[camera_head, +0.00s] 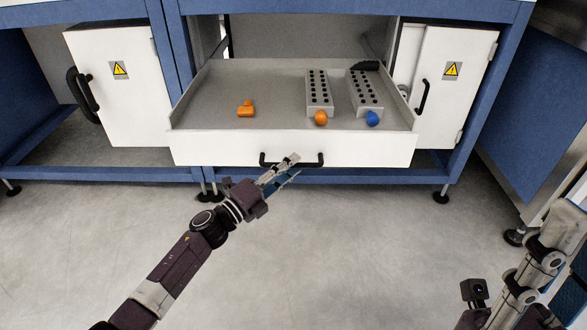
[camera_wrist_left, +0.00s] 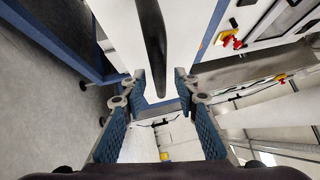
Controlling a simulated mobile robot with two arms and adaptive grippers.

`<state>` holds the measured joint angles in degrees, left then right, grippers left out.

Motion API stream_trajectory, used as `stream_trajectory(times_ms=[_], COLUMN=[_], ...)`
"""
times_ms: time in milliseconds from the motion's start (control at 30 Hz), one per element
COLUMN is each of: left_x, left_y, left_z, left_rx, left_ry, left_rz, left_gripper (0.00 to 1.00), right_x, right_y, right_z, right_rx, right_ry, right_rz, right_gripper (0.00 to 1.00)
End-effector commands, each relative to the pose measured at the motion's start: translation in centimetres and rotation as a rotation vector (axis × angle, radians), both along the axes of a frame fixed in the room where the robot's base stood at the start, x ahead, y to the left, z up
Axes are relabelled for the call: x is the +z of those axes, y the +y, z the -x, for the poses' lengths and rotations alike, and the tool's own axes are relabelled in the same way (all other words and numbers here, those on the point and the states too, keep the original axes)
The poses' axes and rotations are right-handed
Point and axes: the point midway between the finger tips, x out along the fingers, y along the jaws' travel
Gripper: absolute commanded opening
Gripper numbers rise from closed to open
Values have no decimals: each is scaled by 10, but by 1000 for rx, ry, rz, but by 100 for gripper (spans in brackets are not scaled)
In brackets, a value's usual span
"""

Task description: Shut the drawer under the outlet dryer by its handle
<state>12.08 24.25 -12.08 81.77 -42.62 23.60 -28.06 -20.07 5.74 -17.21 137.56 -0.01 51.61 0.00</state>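The drawer (camera_head: 290,149) under the bench is pulled out, with its white front toward me. Its black bar handle (camera_head: 314,162) sits at the middle of the front, partly covered by my left gripper (camera_head: 293,165). That gripper is at the handle with its fingers apart. In the left wrist view the open fingers (camera_wrist_left: 161,86) frame a gap, and the dark handle (camera_wrist_left: 152,30) lines up with it, its near end close to the fingertips. Neither finger is clearly seen pressing on it. My right arm shows at bottom right, but its fingers are out of the picture.
The drawer holds an orange piece (camera_head: 246,109), two grey blocks with holes (camera_head: 319,92) (camera_head: 365,93), an orange ball (camera_head: 321,118) and a blue ball (camera_head: 373,118). White cabinet doors with black handles stand left (camera_head: 123,85) and right (camera_head: 452,90). The floor in front is clear.

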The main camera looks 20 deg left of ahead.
Motion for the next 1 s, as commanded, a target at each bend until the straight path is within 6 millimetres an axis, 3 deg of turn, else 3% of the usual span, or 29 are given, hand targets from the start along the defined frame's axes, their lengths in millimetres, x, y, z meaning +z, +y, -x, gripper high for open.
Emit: stream_trajectory(times_ms=[400, 667, 1000], left_x=[1, 1, 1], left_y=[-6, -6, -5], left_z=[-10, -10, -10], left_rx=[1, 1, 1], left_ry=[1, 1, 2], left_rz=[0, 0, 0], left_gripper=[28, 1, 0], right_x=[-3, -3, -3], right_y=[0, 0, 0], right_z=[0, 0, -1], right_rx=[0, 0, 0], right_ry=[1, 2, 2], right_rz=[0, 1, 1], right_gripper=[29, 29, 29])
